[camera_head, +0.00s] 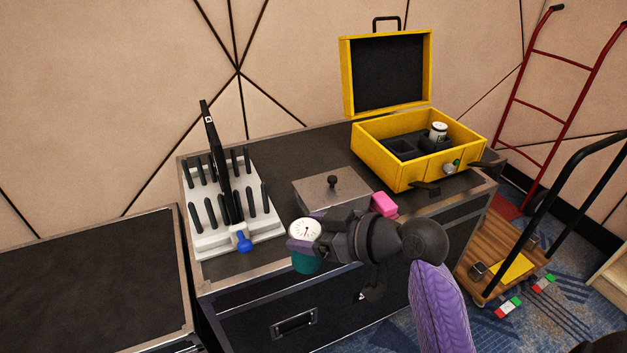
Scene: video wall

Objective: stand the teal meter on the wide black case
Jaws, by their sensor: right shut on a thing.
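The teal meter has a white round dial (305,230) facing up and a teal body (305,264) below it. My right gripper (297,244) is shut on the meter, with its fingers around it just under the dial. The meter appears upright and shows against the front edge of the middle black case (275,262); its exact height is hard to tell. Another black case (90,285), lower and with a bare flat top, stands at the left. Which of the two is the wide one is not plain from this view. My left gripper is not in view.
On the middle case stand a white rack (205,245) with black pegs and an upright black panel, a blue piece (241,241), a grey lidded box (325,195), a pink block (384,204) and an open yellow case (390,170). A red hand truck (548,110) stands right.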

